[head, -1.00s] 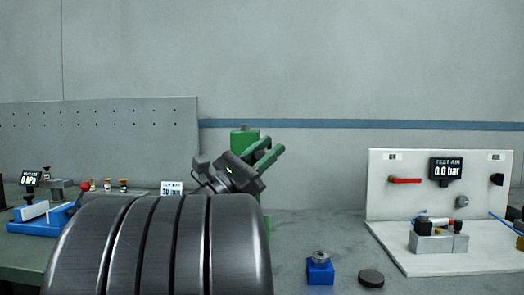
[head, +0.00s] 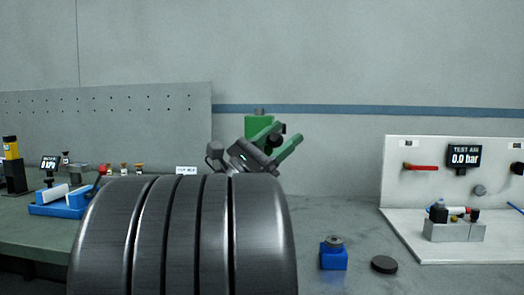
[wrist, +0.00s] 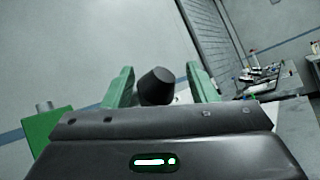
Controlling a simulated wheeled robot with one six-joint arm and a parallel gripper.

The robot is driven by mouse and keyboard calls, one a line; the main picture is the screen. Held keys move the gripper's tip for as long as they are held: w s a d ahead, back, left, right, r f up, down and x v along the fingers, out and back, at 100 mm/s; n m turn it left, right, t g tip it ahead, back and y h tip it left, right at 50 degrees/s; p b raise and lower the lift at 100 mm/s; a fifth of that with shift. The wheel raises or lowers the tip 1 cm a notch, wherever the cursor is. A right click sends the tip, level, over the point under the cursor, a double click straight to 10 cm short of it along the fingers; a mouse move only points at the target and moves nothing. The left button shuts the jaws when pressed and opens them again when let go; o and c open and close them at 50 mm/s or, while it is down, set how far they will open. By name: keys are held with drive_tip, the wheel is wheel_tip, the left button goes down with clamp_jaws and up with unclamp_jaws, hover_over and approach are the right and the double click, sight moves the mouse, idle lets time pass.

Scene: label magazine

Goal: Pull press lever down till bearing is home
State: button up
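The green press (head: 259,124) stands behind my arm in the head view, its lower part hidden; its green body also shows at left in the wrist view (wrist: 42,132). A black knob (wrist: 155,86), seemingly the press lever's end, sits between the green fingers of my gripper (wrist: 160,88). The fingers are apart, with a clear gap on the knob's right and a narrow one on its left. The knob also shows as a dark round shape in the head view (head: 279,140). The lever's shaft and the bearing in the press are hidden.
A blue block (head: 333,260) with a metal ring on top and a dark disc (head: 384,265) are on the bench to the right. A white test panel (head: 425,180) stands farther right. A blue fixture (head: 60,205) is at left.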

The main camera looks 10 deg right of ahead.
drive_tip(key=p+v, duration=0.1)
drive_tip(key=v, duration=1.2)
drive_tip(key=shift+a, duration=0.25)
drive_tip(key=shift+s, duration=0.15)
drive_tip(key=b+x, duration=0.1)
drive_tip(key=x, duration=1.3)
drive_tip(key=shift+f, duration=0.1)
drive_tip(key=shift+a+f, duration=0.1)
